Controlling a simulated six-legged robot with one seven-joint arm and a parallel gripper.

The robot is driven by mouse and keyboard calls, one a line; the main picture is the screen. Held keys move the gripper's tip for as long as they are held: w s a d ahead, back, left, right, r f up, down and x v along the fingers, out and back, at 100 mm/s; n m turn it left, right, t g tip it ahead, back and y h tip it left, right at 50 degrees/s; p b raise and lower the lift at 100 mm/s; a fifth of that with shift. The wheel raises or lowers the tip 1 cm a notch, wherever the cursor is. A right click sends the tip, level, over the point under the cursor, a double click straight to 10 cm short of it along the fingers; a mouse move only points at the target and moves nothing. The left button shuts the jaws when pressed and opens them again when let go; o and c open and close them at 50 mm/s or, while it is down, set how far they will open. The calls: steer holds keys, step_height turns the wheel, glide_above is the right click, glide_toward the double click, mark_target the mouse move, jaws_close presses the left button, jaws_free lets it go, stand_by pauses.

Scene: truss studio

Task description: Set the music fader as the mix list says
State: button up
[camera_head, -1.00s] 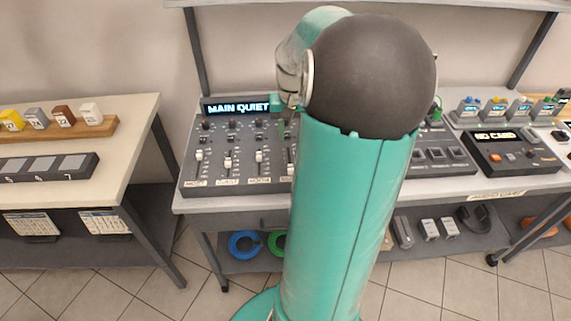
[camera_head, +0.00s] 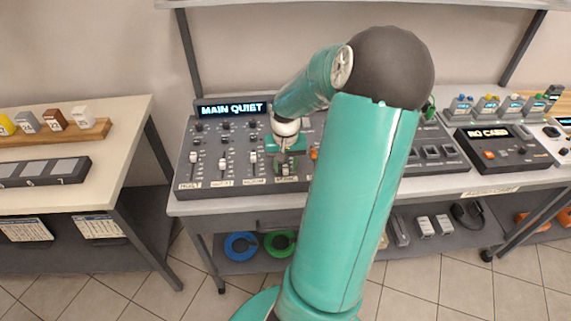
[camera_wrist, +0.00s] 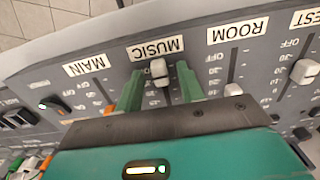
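The music fader (camera_wrist: 159,72) is a pale knob in a slot just beside its "MUSIC" label (camera_wrist: 155,48), near the label end of its track. The wrist view shows the labels upside down. My gripper (camera_wrist: 158,88) is open, with one green finger on each side of the knob and visible gaps between. In the head view my gripper (camera_head: 286,165) is down over the mixing desk (camera_head: 235,185), and the music knob is hard to make out there. The desk's display (camera_head: 231,109) reads "MAIN QUIET".
The room fader (camera_wrist: 233,90) is just right of my gripper in the wrist view, with the guest fader (camera_wrist: 304,72) farther right. The main strip (camera_wrist: 86,65) is on the left. A second console (camera_head: 503,146) reads "NO CARD". Printed sheets (camera_head: 25,229) hang under the left table.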

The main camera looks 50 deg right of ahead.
jaws_close()
steer(key=shift+w+d, duration=0.7)
steer(key=shift+d, duration=0.1)
jaws_free()
